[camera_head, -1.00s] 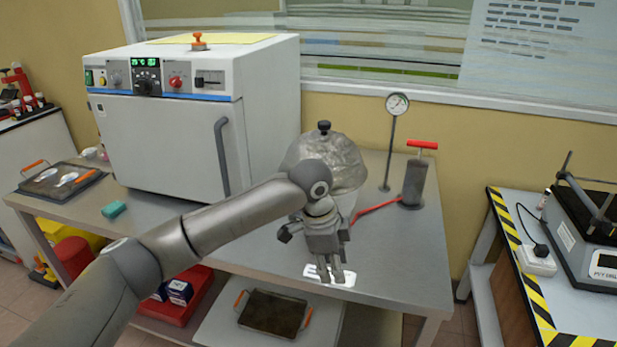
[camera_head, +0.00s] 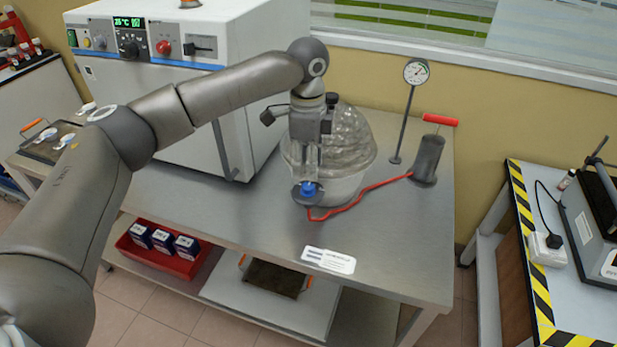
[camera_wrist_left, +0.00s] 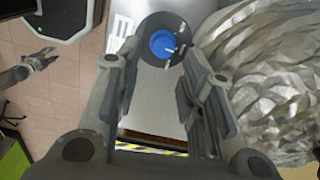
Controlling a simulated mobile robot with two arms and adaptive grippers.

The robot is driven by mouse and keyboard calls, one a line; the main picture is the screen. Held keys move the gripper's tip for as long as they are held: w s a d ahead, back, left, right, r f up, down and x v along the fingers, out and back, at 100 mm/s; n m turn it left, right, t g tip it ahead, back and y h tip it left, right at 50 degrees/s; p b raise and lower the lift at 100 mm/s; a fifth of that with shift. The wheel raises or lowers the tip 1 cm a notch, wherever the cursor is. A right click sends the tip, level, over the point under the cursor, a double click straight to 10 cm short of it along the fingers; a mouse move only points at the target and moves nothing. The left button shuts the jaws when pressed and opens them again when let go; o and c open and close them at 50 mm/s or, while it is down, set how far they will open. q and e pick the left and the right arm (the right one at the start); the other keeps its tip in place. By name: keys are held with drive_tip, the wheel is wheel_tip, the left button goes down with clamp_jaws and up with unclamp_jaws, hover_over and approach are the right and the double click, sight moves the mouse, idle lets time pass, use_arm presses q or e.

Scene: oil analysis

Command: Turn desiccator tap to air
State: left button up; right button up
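The blue desiccator tap (camera_head: 309,188) sits on a dark round disc at the front of the desiccator, with a red hose joined near it. The desiccator (camera_head: 345,152) has a clear, glassy dome over a pale bowl. My left gripper (camera_head: 308,172) points down just above the tap. In the left wrist view its fingers (camera_wrist_left: 152,70) are apart, and the tap (camera_wrist_left: 163,43) shows in the gap beyond their tips. I cannot tell whether they touch it. A small gripper at the left of the wrist view, seemingly my right one (camera_wrist_left: 46,58), has its fingers apart and empty.
A dial gauge (camera_head: 416,72) on a stand and a hand pump with a red handle (camera_head: 440,120) stand right of the desiccator. The white oven (camera_head: 180,95) is close on the left. A white label (camera_head: 329,260) lies at the bench's front edge. The bench front is otherwise clear.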

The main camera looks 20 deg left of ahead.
sight(308, 186)
use_arm(q)
drive_tip(key=f, duration=0.5)
drive_tip(key=shift+w+p, duration=0.3)
drive_tip(key=shift+w, duration=0.05)
drive_tip(key=shift+s+f, duration=0.1)
drive_tip(key=shift+f, duration=0.75)
drive_tip(key=c, duration=0.8)
